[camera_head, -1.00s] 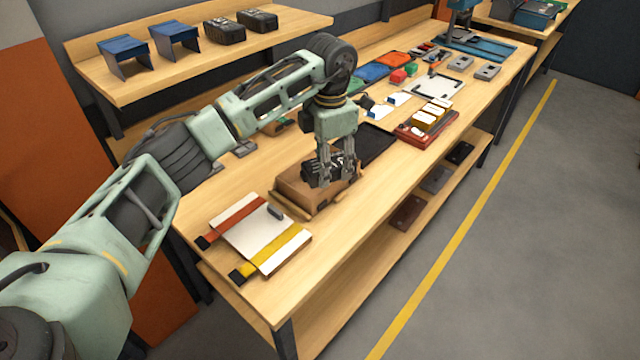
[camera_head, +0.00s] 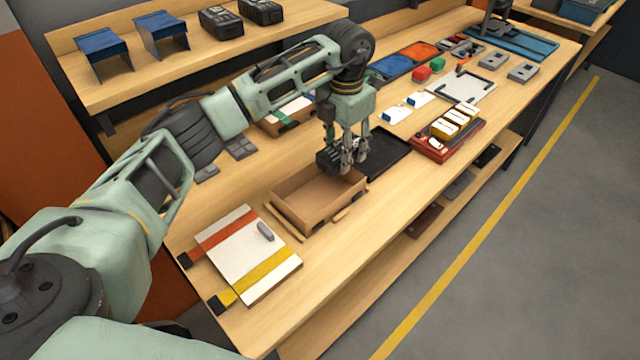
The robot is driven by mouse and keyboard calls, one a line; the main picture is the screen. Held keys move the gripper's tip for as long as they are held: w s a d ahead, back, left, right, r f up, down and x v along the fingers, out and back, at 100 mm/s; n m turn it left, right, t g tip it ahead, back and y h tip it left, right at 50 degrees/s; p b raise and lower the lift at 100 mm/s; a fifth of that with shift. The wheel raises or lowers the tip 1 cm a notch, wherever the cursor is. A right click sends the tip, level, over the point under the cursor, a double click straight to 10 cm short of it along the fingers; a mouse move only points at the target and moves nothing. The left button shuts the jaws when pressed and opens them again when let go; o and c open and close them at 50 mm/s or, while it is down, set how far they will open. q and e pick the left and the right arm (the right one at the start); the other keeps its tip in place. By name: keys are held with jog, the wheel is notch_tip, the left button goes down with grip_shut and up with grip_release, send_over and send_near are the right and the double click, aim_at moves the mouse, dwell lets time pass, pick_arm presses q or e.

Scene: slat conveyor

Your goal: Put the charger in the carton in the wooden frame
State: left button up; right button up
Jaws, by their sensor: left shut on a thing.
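The carton (camera_head: 290,216) is an open, empty-looking brown box on the bench. Thin wooden strips of the frame (camera_head: 343,214) show along its near side. My left gripper (camera_head: 347,163) points down and is shut on the black charger (camera_head: 327,157). It holds the charger at the carton's far right side, overlapping the far wall in the picture. I cannot tell exactly how high it is or whether it is over the opening. The fingers hide part of the charger. My right gripper is not in view.
A black tray (camera_head: 388,150) lies just right of the carton. A white board with red and yellow strips (camera_head: 240,262) lies at its left. A red tray with yellow-and-white items (camera_head: 447,150) stands further right. Two black chargers (camera_head: 221,22) sit on the raised shelf (camera_head: 100,88).

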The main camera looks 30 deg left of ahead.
aim_at(323, 169)
pick_arm(q)
jog(key=s+f, duration=0.1)
jog(key=s+a+f+p, duration=0.1)
jog(key=s, duration=0.1)
jog(key=s+a+f+p, duration=0.1)
jog(key=s, duration=0.1)
jog(key=shift+s+a+f+p, duration=0.15)
jog(key=shift+s+f+p, duration=0.3)
jog(key=shift+s+f, duration=0.35)
jog(key=f+p, duration=0.1)
jog(key=f, duration=0.2)
jog(key=shift+w+f, duration=0.2)
jog(key=shift+f, duration=0.2)
jog(key=o, duration=1)
jog(key=shift+f, duration=0.2)
jog(key=shift+o, duration=0.9)
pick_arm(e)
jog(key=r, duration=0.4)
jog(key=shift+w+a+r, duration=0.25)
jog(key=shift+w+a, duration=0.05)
pick_arm(q)
jog(key=shift+r, duration=0.2)
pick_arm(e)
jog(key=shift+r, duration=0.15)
